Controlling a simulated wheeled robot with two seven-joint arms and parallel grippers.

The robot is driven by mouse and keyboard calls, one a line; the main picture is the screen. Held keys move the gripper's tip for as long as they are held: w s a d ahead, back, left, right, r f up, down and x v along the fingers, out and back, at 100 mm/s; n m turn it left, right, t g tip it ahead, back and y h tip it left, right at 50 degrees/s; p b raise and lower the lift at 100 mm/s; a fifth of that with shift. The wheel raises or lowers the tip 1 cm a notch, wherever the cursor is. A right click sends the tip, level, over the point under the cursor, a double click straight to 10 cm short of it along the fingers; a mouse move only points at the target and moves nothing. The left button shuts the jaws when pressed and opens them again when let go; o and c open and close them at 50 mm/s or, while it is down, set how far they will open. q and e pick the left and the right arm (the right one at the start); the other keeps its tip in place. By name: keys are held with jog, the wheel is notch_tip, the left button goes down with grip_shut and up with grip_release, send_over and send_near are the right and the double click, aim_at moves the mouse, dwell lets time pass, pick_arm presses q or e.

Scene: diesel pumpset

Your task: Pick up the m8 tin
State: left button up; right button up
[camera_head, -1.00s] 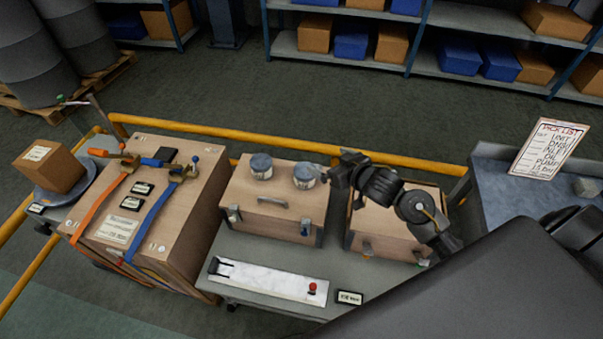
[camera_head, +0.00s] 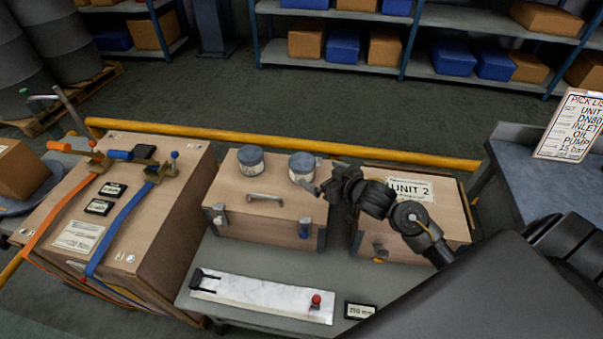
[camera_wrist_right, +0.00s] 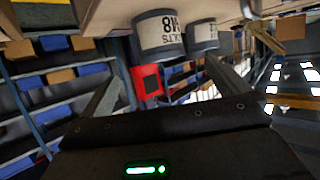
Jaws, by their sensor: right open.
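Two grey-lidded tins with pale labels stand on a wooden case (camera_head: 268,205). In the right wrist view they appear upside down; the larger, nearer one reads M8 (camera_wrist_right: 160,36). By its nearness it seems to be the right-hand tin (camera_head: 301,169) in the head view. The other tin (camera_head: 251,162) stands to its left; in the wrist view (camera_wrist_right: 203,35) its label is partly hidden. My right gripper (camera_head: 316,188) is open and empty, just right of the nearer tin. Its fingers (camera_wrist_right: 172,88) are spread, with the M8 tin ahead, apart from them. My left gripper is out of view.
A second case marked UNIT 2 (camera_head: 435,188) stands right, under my right forearm. A large strapped crate (camera_head: 130,210) is at left. A white tray-like strip (camera_head: 260,294) lies in front. A yellow rail (camera_head: 285,147) runs behind, and a side table (camera_head: 520,170) stands right.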

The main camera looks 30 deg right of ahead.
aim_at(302, 164)
jog(key=x, duration=1)
jog(key=shift+w+f, duration=0.15)
jog(key=shift+w, duration=0.2)
jog(key=c, duration=1.1)
jog(key=shift+c, duration=1.3)
